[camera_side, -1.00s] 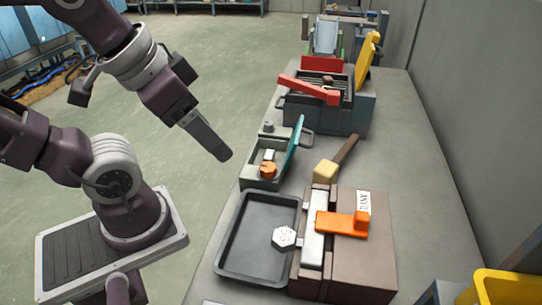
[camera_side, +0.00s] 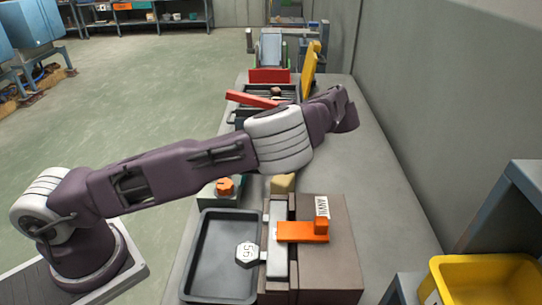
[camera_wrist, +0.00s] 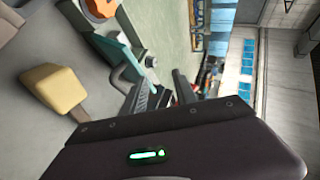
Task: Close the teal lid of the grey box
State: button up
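The grey box (camera_side: 205,195) is mostly hidden behind my arm in the side view; its near end and an orange piece (camera_side: 225,187) show. The teal lid is hidden in that view. In the wrist view the teal lid (camera_wrist: 115,48) stands open at the upper left, next to the orange piece (camera_wrist: 100,8) in the uncovered box. My gripper (camera_side: 342,108) is beyond the box, to its right and farther back, above the bench. Its fingertips are hidden in the side view, and the wrist view does not clearly show their opening.
A mallet with a yellow head (camera_side: 283,184) lies beside the box. A black tray (camera_side: 218,270) and a brown block with an orange handle (camera_side: 303,234) are in front. A grill with a red lever (camera_side: 252,98) is behind. Bench right of my arm is clear.

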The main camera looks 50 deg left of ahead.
jog(key=w+d+f+y, duration=0.1)
jog(key=f, duration=0.2)
jog(key=w+d+f+m+t+y, duration=0.1)
jog(key=f, duration=0.2)
jog(key=w+d+f+t+y, duration=0.1)
jog(key=f, duration=0.2)
jog(key=shift+m, duration=0.3)
jog(key=x, duration=0.2)
jog(key=shift+a+r, duration=0.1)
jog(key=shift+a, duration=0.35)
grip_shut()
dwell(0.4)
